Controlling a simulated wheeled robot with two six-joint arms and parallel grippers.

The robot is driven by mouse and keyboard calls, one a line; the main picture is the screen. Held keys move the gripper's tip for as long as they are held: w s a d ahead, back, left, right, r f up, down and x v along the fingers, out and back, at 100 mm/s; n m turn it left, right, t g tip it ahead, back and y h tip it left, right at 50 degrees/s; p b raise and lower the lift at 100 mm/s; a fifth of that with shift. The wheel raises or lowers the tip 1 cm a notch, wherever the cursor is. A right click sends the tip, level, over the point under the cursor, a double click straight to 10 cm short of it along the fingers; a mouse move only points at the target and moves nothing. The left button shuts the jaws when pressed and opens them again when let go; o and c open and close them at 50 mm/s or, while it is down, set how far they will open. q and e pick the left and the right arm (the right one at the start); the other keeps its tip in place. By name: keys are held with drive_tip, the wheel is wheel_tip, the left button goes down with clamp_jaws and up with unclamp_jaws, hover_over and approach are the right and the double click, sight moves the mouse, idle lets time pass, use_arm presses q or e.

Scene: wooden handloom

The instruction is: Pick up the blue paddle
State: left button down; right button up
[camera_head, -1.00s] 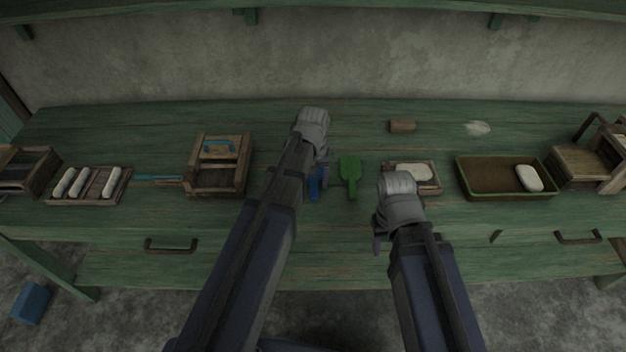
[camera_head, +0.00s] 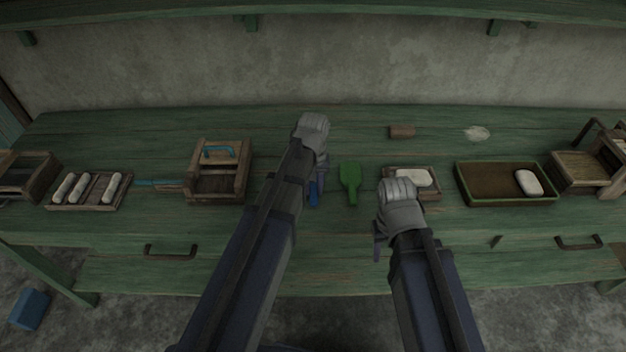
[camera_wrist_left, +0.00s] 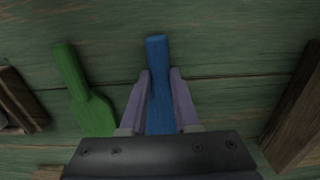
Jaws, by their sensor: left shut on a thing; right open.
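The blue paddle (camera_head: 313,192) is mostly hidden behind my left arm in the head view; only its handle end shows. In the left wrist view, the blue paddle (camera_wrist_left: 157,85) lies between the fingers of my left gripper (camera_wrist_left: 159,88), which is shut on it. My left gripper (camera_head: 319,176) is partly covered by its own wrist in the head view. I cannot tell whether the paddle is clear of the table. My right gripper (camera_head: 378,242) is open and empty over the table's front edge.
A green paddle (camera_head: 350,180) lies just right of the blue one. A wooden box with a blue handle (camera_head: 218,185) stands to the left. A small tray (camera_head: 425,196) with a white piece is near my right wrist. A brown block (camera_head: 402,131) lies behind.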

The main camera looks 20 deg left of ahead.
use_arm(q)
wheel_tip(320, 180, up, 10)
drive_tip(key=p, duration=1)
use_arm(e)
wheel_tip(320, 180, up, 10)
use_arm(q)
drive_tip(key=shift+d, duration=0.1)
use_arm(e)
drive_tip(key=shift+d, duration=0.1)
